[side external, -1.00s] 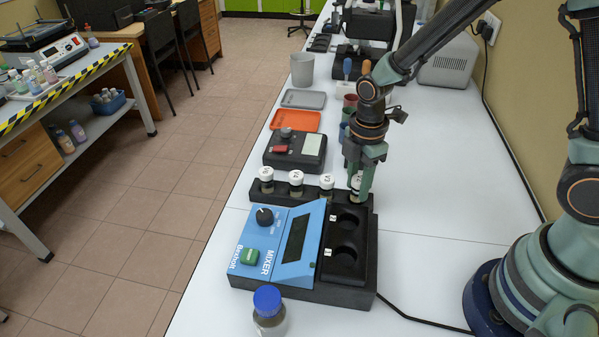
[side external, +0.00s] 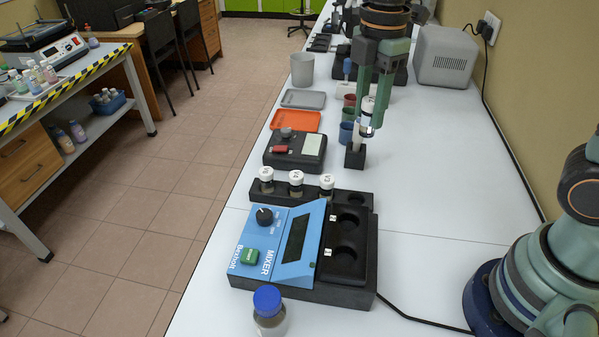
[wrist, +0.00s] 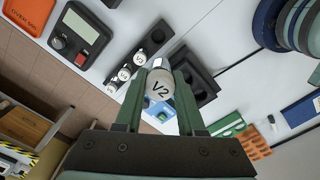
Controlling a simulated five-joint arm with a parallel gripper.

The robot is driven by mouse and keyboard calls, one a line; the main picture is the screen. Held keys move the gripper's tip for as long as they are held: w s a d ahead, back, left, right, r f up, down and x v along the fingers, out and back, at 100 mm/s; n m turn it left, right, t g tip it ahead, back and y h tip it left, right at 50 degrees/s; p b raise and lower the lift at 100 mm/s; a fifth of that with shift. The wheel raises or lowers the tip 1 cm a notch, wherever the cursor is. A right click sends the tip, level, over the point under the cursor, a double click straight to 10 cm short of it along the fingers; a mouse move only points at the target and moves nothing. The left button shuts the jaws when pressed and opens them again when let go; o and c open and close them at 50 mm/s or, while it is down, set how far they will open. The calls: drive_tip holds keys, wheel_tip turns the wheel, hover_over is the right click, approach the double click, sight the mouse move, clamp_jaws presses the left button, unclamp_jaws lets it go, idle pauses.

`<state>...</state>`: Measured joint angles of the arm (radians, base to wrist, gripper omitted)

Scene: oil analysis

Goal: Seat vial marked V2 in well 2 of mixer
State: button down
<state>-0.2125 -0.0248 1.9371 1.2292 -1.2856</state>
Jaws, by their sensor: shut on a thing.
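My gripper (side external: 375,115) is shut on the vial marked V2 (wrist: 160,86), whose white cap faces the wrist camera; the vial also shows between the fingers in the side external view (side external: 367,107). It is held up in the air, beyond the rack and away from the mixer. The blue and black mixer (side external: 275,240) stands at the front of the bench. Its black block has two round wells, an upper one (side external: 348,222) and a lower one (side external: 344,257), both looking empty. Their small label tags are too small to read surely.
A black rack (side external: 283,197) behind the mixer holds three white-capped vials; its right end is vacant. A blue-capped bottle (side external: 268,305) stands in front of the mixer. A small black stand (side external: 355,158) is below the gripper.

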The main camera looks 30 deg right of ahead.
drive_tip(key=shift+s+a+f+n, duration=1.05)
drive_tip(key=shift+a+f, duration=0.35)
drive_tip(key=shift+f, duration=0.3)
drive_tip(key=shift+s+a+f+n, duration=0.8)
drive_tip(key=shift+s+a+f, duration=0.5)
drive_tip(key=shift+f, duration=0.35)
drive_tip(key=shift+s+a+f+n, duration=1)
drive_tip(key=shift+a+f, duration=0.45)
drive_tip(key=shift+f, duration=0.25)
drive_tip(key=shift+f, duration=1.25)
drive_tip(key=shift+c, duration=0.6)
unclamp_jaws()
wheel_tip(320, 180, up, 7)
